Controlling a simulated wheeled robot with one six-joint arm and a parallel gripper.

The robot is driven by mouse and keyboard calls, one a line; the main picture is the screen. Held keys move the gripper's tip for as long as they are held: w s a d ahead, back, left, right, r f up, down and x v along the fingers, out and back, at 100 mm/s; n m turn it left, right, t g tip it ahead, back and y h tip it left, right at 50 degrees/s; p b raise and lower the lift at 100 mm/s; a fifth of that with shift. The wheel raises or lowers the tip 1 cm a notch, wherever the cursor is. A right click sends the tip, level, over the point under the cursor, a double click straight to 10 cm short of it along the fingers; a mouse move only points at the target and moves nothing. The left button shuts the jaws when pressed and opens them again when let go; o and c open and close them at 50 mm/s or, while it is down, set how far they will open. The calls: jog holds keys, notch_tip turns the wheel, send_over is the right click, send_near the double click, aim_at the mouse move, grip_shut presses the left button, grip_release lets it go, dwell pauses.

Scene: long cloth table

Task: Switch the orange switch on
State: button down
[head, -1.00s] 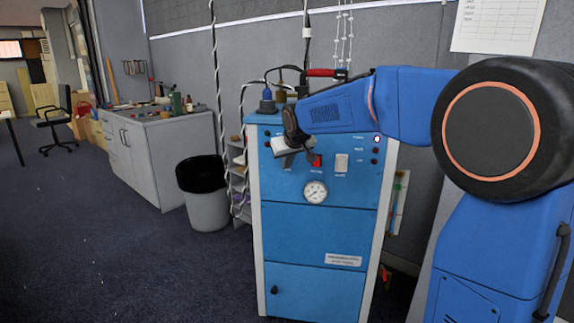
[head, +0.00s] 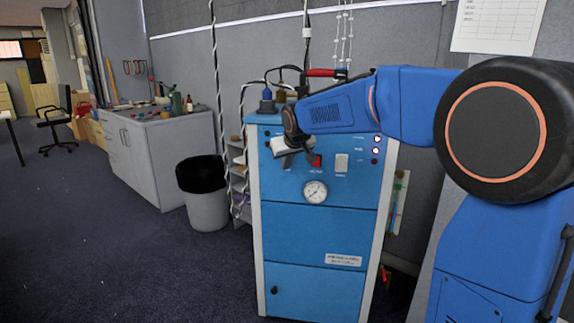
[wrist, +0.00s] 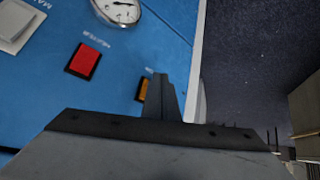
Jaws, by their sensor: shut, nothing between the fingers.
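The orange switch (wrist: 141,89) shows in the wrist view on the blue front panel, partly covered by my gripper finger. Its on or off position cannot be told. My gripper (wrist: 160,92) is shut and empty, with its tip right at the switch's edge; I cannot tell whether they touch. In the head view my gripper (head: 290,158) is at the upper left of the blue cabinet (head: 315,232), and the orange switch is hidden behind it.
A red switch (wrist: 86,61), a white switch (wrist: 18,25) and a round gauge (wrist: 118,10) are close by on the panel. Two of the lamps (head: 376,145) at the panel's right are lit. A bin (head: 205,195) stands left of the cabinet. Open floor lies further left.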

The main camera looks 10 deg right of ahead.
jog(key=shift+s+a, duration=0.15)
jog(key=shift+s, duration=0.15)
jog(key=s, duration=0.1)
jog(key=s+a, duration=0.1)
jog(key=s, duration=0.1)
jog(key=s+a, duration=0.1)
jog(key=shift+s+r, duration=0.25)
jog(key=shift+r, duration=0.1)
dwell(0.4)
jog(key=s+d+f+g, duration=0.1)
jog(key=s+d+f, duration=0.1)
jog(key=s, duration=0.6)
jog(key=s+d+f+m, duration=0.1)
jog(key=s+d, duration=0.2)
jog(key=s, duration=0.5)
jog(key=s+d+f+g, duration=0.1)
jog(key=s+d+f, duration=0.1)
jog(key=s, duration=0.6)
jog(key=s+f, duration=0.3)
jog(key=s, duration=0.3)
jog(key=s+d+f+g, duration=0.1)
jog(key=s+f, duration=0.2)
jog(key=s, duration=0.3)
jog(key=s+d+f+m, duration=0.1)
jog(key=s+f, duration=0.2)
jog(key=s, duration=0.4)
jog(key=shift+f+g, duration=0.3)
